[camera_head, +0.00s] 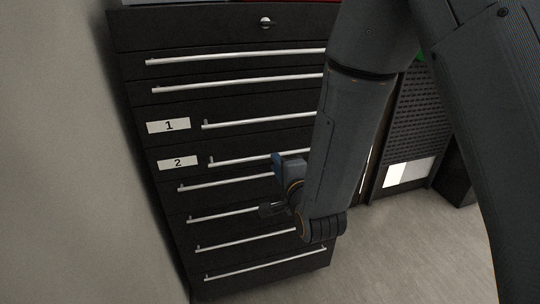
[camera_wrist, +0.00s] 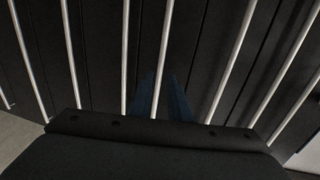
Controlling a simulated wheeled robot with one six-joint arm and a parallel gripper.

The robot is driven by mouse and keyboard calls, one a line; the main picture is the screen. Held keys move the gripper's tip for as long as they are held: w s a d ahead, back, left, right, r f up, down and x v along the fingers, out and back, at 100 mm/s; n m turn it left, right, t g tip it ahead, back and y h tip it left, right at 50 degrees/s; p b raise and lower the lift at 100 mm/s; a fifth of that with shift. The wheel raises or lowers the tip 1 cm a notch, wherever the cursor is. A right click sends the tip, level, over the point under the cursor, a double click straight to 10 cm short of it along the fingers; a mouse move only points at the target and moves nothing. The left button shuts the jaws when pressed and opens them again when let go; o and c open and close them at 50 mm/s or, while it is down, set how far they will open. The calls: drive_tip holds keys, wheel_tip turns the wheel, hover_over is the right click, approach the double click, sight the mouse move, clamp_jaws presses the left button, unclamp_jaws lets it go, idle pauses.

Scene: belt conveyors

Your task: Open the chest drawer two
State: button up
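The black chest (camera_head: 225,40) stands on the left in the head view, its drawers looking flush and shut. Drawer two (camera_head: 178,163) has a white label with "2" and a silver bar handle (camera_head: 240,159). My gripper (camera_head: 279,166), with blue fingers, is at the right part of this handle and hides its right end. In the wrist view, my gripper (camera_wrist: 160,85) has a gap between its fingers. One silver bar (camera_wrist: 162,50) runs through this gap, apparently drawer two's handle. I cannot tell whether a finger touches it.
Drawer one (camera_head: 168,125) with its own handle is just above. More bar handles lie close above and below. A pale wall (camera_head: 60,150) is on the left. Grey floor (camera_head: 400,250) is open at the lower right, near a dark perforated cabinet (camera_head: 415,110).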

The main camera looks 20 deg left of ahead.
drive_tip(key=p+x, duration=0.1)
drive_tip(key=x, duration=0.6)
drive_tip(key=shift+w, duration=0.15)
clamp_jaws()
